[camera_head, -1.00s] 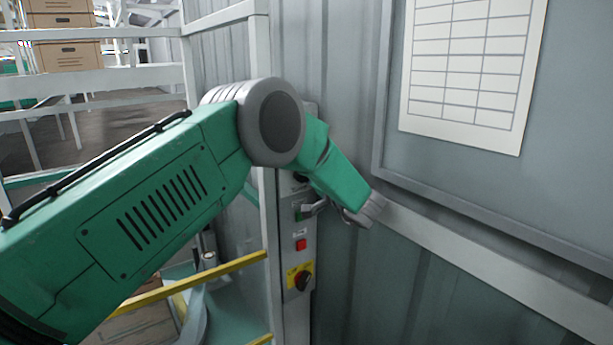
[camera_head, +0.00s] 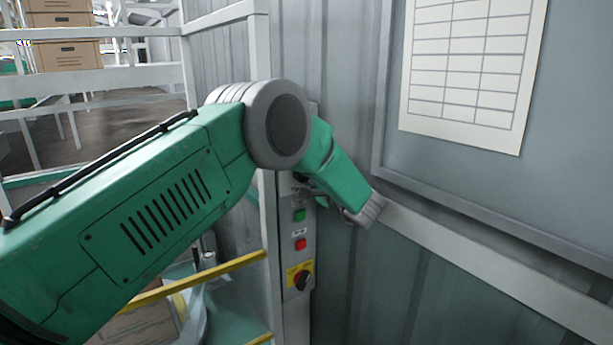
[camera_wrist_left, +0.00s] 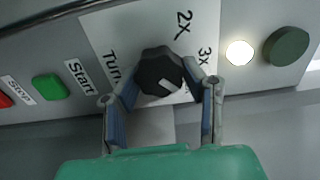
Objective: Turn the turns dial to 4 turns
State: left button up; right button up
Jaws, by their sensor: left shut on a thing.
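The turns dial (camera_wrist_left: 158,72) is a black faceted knob with a white pointer mark on a white plate (camera_wrist_left: 107,28) in the left wrist view. The labels 2X and 3X show beside it, and its pointer mark faces the lower right of the picture. Any mark near the right finger is hidden. My left gripper (camera_wrist_left: 160,84) has a finger on each side of the dial and is shut on it. In the head view my left wrist (camera_head: 345,185) covers the dial and most of the fingers. My right gripper is not in view.
The panel (camera_head: 306,232) carries a green start button (camera_head: 299,215), a red stop button (camera_head: 301,245) and a rotary switch on a yellow plate (camera_head: 301,276). A lit white lamp (camera_wrist_left: 239,52) and a dark green round part (camera_wrist_left: 286,46) sit right of the dial. Yellow rails (camera_head: 215,271) stand left.

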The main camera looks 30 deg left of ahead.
pick_arm(q)
jog(key=shift+w+r, duration=0.1)
jog(key=shift+r, duration=0.05)
jog(key=o, duration=1.2)
jog(key=shift+w, duration=0.1)
jog(key=shift+c, duration=0.2)
jog(key=shift+w+a+f, duration=0.1)
jog(key=shift+f, duration=0.15)
jog(key=v, duration=1.2)
jog(key=shift+f, duration=0.15)
